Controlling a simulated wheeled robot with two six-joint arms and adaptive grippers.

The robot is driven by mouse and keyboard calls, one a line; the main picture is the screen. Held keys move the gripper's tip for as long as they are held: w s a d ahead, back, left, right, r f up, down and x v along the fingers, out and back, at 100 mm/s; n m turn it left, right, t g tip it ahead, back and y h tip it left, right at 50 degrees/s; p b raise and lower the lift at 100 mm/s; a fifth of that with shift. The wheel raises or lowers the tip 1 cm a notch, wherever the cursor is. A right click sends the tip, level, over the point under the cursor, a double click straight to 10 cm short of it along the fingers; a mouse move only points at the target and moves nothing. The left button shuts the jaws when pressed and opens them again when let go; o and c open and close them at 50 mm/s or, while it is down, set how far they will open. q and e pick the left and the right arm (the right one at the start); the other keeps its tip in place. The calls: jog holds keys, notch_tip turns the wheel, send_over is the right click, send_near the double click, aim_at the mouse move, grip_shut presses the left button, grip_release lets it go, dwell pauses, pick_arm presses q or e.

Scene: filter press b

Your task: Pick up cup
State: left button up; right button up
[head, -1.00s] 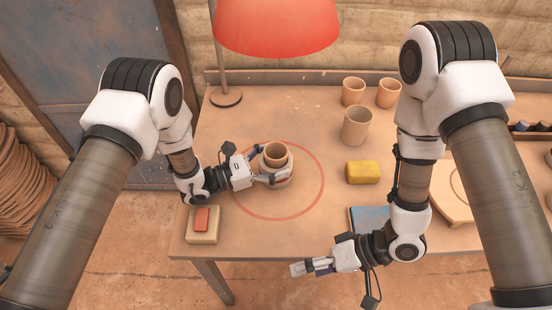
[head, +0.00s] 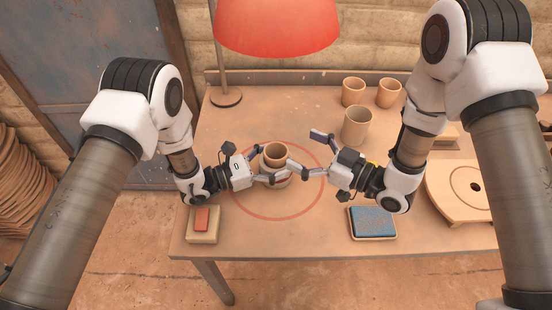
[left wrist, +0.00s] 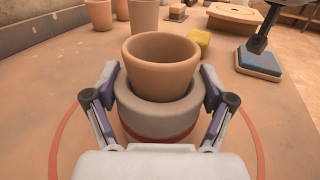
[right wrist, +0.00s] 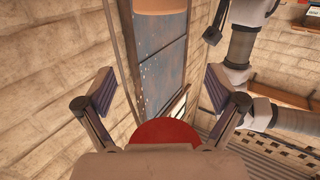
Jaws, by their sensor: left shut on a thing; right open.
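A small tan clay cup (head: 276,152) stands upright inside a thick grey ring-shaped holder, within the red circle on the table. In the left wrist view the cup (left wrist: 160,66) rises above the grey holder (left wrist: 158,119). My left gripper (head: 271,165) is shut on the grey holder, one finger on each side, below the cup's rim. My right gripper (head: 320,154) is open and empty, just right of the cup and holder. Its open fingers (right wrist: 160,95) show nothing between them in the right wrist view.
Several other cups, one larger (head: 357,126), stand at the back right. A red block (head: 202,219) sits front left. A red lamp (head: 276,25) hangs above the back.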

send_near(276, 151)
jog(key=shift+s+a+r, duration=0.15)
jog(key=shift+a+r, duration=0.35)
jog(key=shift+r, duration=0.05)
jog(key=shift+s+a+r, duration=0.15)
jog(key=shift+a+r, duration=0.4)
jog(key=shift+r, duration=0.05)
jog(key=x, duration=0.7)
jog(key=shift+w+a, duration=0.15)
jog(key=shift+a, duration=0.1)
jog(key=c, duration=1.3)
